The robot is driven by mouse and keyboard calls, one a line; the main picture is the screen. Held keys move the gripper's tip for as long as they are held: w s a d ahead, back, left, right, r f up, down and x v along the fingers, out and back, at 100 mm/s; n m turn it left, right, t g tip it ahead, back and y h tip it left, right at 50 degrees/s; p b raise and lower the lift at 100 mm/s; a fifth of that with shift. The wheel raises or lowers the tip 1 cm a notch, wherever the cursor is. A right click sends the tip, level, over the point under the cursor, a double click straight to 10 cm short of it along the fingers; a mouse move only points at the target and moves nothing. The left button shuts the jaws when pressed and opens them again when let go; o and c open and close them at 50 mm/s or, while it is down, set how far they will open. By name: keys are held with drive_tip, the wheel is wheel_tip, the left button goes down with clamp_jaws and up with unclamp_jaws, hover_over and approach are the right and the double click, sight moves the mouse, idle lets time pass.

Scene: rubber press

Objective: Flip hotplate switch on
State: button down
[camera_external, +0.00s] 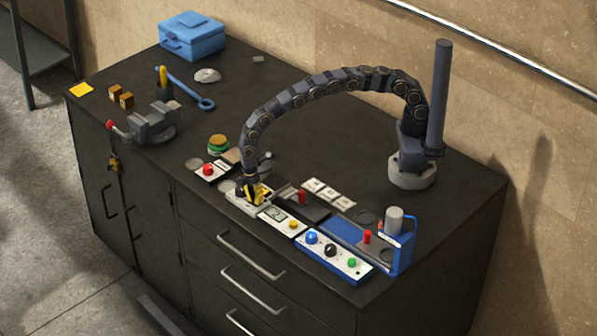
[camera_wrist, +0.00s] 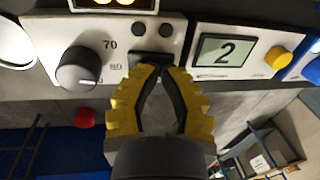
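The hotplate's white front panel (camera_wrist: 112,90) fills the upper left of the wrist view. It carries a round dark knob (camera_wrist: 80,68), a "70" mark and a dark switch (camera_wrist: 150,60). My gripper (camera_wrist: 162,70) has yellow-ribbed fingers that converge to a point; they look shut with nothing held. The tips are right at the switch's lower edge and partly cover it. I cannot tell whether they touch it or which way it is set. In the external view my gripper (camera_external: 254,194) points down over the white hotplate (camera_external: 240,205) and hides much of it.
A display box (camera_wrist: 232,50) showing "2", with a yellow button, stands just right of the hotplate. A blue panel with knobs (camera_external: 333,258) is further right. A red button box (camera_external: 209,171) is to the left. The counter behind the arm is mostly clear.

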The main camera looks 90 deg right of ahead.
drive_tip(key=shift+s+a+f+t+h, duration=0.15)
drive_tip(key=shift+s+f+t+h, duration=0.05)
drive_tip(key=shift+f+t+h, duration=0.35)
drive_tip(key=shift+w+d+r, duration=0.25)
drive_tip(key=shift+w+d, duration=0.35)
drive_tip(key=shift+d, duration=0.15)
drive_tip(key=shift+r, duration=0.1)
wheel_tip(320, 180, up, 14)
drive_tip(key=w+d, duration=0.1)
drive_tip(key=shift+w, duration=0.25)
drive_tip(key=c, duration=1.7)
unclamp_jaws()
drive_tip(key=shift+d, duration=0.1)
clamp_jaws()
